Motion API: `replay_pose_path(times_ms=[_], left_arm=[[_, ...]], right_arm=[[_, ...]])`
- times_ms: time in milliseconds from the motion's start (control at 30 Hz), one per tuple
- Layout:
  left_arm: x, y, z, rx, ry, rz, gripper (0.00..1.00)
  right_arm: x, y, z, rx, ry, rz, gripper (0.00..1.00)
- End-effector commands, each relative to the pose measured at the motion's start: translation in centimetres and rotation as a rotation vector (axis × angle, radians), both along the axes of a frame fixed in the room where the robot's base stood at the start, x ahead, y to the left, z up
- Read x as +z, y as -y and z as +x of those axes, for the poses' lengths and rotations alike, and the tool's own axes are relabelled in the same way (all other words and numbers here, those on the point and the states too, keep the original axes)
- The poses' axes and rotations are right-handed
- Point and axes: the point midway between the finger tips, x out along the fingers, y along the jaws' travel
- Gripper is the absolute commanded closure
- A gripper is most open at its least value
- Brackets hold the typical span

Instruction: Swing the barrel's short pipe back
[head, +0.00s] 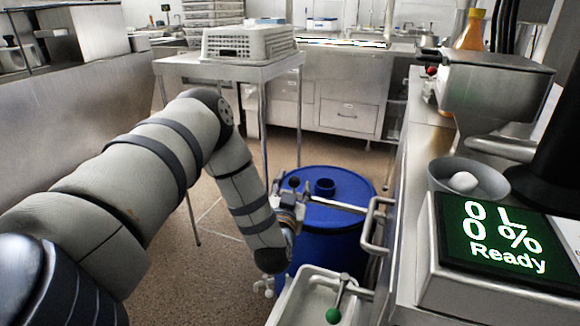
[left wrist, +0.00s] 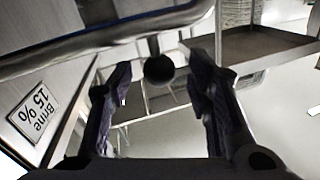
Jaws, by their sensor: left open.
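The blue barrel (head: 325,236) stands on the floor between my left arm and the steel counter. A short silver pipe (head: 337,204) runs across its lid toward the counter. A black ball knob (head: 294,182) shows at the pipe's left end. In the left wrist view, a metal pipe (left wrist: 105,50) crosses the top, and the black knob (left wrist: 159,69) hangs from it on a short stem. My left gripper (head: 288,205) is at that end of the pipe. Its open fingers (left wrist: 160,78) stand either side of the knob, with gaps visible. My right gripper is not in view.
A white basin (head: 283,308) with a green-knobbed lever (head: 334,313) lies in front of the barrel. A counter handle (head: 368,232) juts out at right. A steel table (head: 228,70) carries a grey perforated basket (head: 247,45). A display (head: 500,235) reads 0 L, 0 %, Ready.

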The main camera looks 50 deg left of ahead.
Motion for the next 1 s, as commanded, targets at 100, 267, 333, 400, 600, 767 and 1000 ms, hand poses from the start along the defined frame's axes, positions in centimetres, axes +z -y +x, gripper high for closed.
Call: replay_pose_path(times_ms=[100,267,333,400,600,767,1000], left_arm=[[-0.1,2.4,-2.7,-0.004,-0.007,-0.004,0.54],[-0.2,5.6,-6.3,-0.006,-0.010,-0.003,0.54],[-0.5,6.2,-6.6,-0.012,-0.017,-0.008,0.54],[-0.5,6.5,-7.1,-0.009,-0.016,-0.008,0.54],[-0.1,6.7,-7.8,-0.003,-0.004,-0.002,0.54],[0.0,6.6,-7.9,0.001,-0.002,0.000,0.54],[0.0,6.7,-7.8,0.000,-0.002,-0.001,0.54]], right_arm=[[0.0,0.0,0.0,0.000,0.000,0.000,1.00],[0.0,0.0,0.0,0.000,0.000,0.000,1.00],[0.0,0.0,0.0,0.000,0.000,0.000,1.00],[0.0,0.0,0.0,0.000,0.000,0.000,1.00],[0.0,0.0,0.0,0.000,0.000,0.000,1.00],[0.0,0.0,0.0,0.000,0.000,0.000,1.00],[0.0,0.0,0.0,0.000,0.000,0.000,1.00]])
